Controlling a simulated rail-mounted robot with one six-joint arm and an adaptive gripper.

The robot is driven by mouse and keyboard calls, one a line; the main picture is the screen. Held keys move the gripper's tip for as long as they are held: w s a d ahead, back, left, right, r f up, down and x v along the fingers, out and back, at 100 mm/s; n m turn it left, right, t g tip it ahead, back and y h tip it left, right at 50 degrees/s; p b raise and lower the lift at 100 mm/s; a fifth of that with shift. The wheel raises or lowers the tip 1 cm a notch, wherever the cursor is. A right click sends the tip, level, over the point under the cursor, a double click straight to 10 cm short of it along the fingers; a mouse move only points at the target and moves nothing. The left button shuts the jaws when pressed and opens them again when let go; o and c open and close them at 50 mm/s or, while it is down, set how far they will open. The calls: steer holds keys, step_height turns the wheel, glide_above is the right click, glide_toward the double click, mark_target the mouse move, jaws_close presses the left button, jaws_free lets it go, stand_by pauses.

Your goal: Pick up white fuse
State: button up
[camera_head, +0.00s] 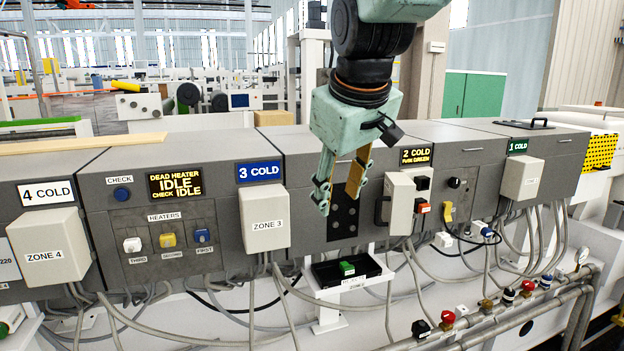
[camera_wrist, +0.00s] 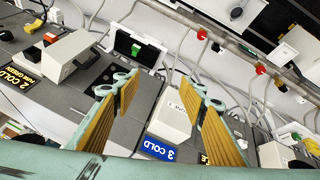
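The white fuse (camera_head: 133,245) appears to be the white block above the label THIRD on the heaters panel (camera_head: 165,212), at the left of the head view. I cannot make it out in the wrist view. A yellow block (camera_head: 168,240) and a blue block (camera_head: 202,236) sit beside it in the same row. My gripper (camera_head: 341,192) is open and empty, pointing down in front of the grey machine, well to the right of the white block. Its spread fingers also show in the wrist view (camera_wrist: 160,100).
A black tray (camera_head: 325,276) with a green block (camera_head: 347,268) stands below my gripper. The white ZONE 3 box (camera_head: 265,217) juts out between my gripper and the heaters panel. The ZONE 4 box (camera_head: 47,246) is at far left. Cables hang below the machine.

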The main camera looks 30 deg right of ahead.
steer(key=shift+m+g+h, duration=0.3)
steer(key=shift+g+h, duration=0.1)
steer(key=shift+h, duration=0.3)
steer(key=w+d+p, duration=0.1)
steer(key=w+d, duration=0.4)
steer(key=d, duration=0.7)
steer(key=w+d+p, duration=0.2)
steer(key=w+d, duration=0.3)
steer(key=d, duration=0.7)
steer(key=w+d+f+p, duration=0.1)
steer(key=w+d, duration=0.4)
steer(key=d, duration=0.7)
steer(key=shift+w+d+p, duration=0.2)
steer(key=shift+d+p, duration=0.1)
steer(key=shift+p, duration=0.2)
steer(key=s+d+f+m, duration=0.1)
steer(key=d+f, duration=0.2)
steer(key=d, duration=0.2)
steer(key=s+d+f, duration=0.2)
steer(key=d, duration=0.4)
steer(key=m+y+p, duration=0.2)
steer(key=y+p, duration=0.1)
glide_above(449, 243)
steer(key=s+a, duration=0.1)
steer(key=s, duration=0.5)
step_height(449, 243, down, 17)
steer(key=shift+w+d+f, duration=0.1)
steer(key=shift+f, duration=0.1)
steer(key=shift+f, duration=0.1)
steer(key=shift+x, duration=6.8)
